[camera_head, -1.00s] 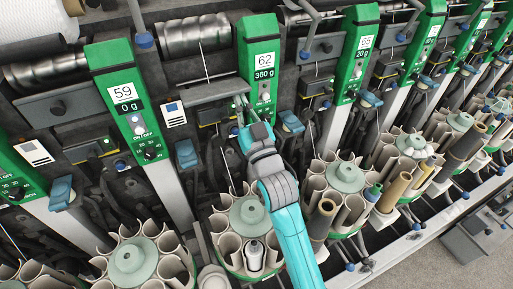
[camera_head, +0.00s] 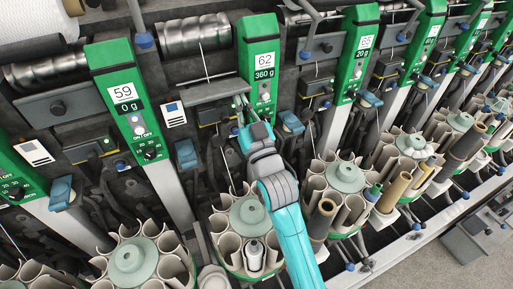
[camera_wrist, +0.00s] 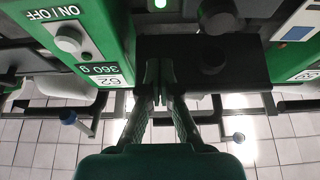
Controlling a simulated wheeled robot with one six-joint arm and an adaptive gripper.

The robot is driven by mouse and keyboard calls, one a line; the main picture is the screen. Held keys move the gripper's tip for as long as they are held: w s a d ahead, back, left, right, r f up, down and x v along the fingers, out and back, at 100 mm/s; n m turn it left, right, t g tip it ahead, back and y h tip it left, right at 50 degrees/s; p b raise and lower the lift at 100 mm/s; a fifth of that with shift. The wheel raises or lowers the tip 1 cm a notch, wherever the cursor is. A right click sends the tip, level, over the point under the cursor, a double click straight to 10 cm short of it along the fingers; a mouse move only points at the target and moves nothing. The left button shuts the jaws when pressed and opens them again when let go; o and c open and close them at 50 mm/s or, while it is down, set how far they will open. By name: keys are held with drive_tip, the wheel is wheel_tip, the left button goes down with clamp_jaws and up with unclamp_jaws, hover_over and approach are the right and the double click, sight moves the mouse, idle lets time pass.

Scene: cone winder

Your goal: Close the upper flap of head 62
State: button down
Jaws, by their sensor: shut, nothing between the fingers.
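Head 62 (camera_head: 264,66) is a green panel with a white number label and a display reading 360 g. Its upper flap (camera_head: 212,90) is left of the panel and shows as a narrow grey plate, unlike the broad knobbed faces on neighbouring heads. My gripper (camera_head: 241,108) is at the flap's right end, beside the panel. In the wrist view, which is upside down, my gripper (camera_wrist: 158,85) is shut and empty, with its fingertips over the dark flap plate (camera_wrist: 245,75) next to its round knob (camera_wrist: 214,58). I cannot tell whether they touch.
Head 59 (camera_head: 124,98) stands to the left and head 65 (camera_head: 360,55) to the right. Below, a round magazine (camera_head: 226,242) of tubes stands close to my arm.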

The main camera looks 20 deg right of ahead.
sight(239, 88)
drive_tip(key=shift+r, duration=0.1)
idle(0.3)
drive_tip(key=shift+w+r, duration=0.15)
drive_tip(key=shift+r, duration=0.95)
drive_tip(key=shift+w+r, duration=0.3)
drive_tip(key=shift+r, duration=0.55)
drive_tip(key=shift+w+r, duration=0.3)
drive_tip(key=shift+r, duration=0.05)
drive_tip(key=shift+w+r, duration=0.2)
drive_tip(key=shift+r, duration=0.15)
